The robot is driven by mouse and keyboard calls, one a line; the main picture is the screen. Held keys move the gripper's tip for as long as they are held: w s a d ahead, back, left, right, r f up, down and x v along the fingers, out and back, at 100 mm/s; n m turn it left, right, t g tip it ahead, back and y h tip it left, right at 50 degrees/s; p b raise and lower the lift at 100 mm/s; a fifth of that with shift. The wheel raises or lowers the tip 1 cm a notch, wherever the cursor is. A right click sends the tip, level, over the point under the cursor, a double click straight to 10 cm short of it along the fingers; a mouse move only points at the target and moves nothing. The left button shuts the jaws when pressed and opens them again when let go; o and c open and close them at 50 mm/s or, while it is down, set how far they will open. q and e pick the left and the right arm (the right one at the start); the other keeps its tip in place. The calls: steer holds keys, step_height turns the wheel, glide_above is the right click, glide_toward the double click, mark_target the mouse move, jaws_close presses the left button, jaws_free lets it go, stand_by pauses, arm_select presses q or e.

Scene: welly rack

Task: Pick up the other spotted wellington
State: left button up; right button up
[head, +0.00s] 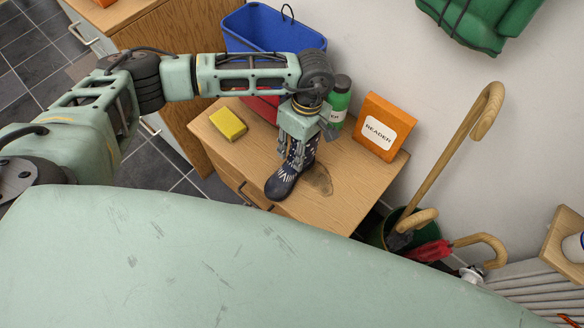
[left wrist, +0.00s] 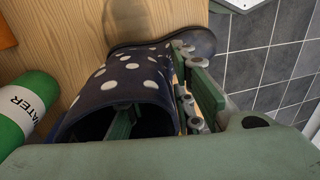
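A navy wellington with white spots (head: 287,178) stands upright on the wooden cabinet top (head: 340,205), its toe towards the front edge. It also shows in the left wrist view (left wrist: 128,82), with its open top towards the camera. My left gripper (head: 298,135) is pointed down at the top of the boot. In the left wrist view one finger shows inside the boot's opening and the other (left wrist: 200,90) lies along the outside. Whether they clamp the boot wall is unclear. Only this one spotted boot is in view. My right gripper is not in view.
A yellow sponge (head: 228,124), a green bottle (head: 340,98) and an orange reader box (head: 384,127) stand around the boot. A blue bin (head: 262,30) is behind. A dark patch (head: 319,181) marks the wood. Canes (head: 450,160) stand in a green bucket at right.

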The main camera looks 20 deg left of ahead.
arm_select(q)
jaws_close()
stand_by(0.6)
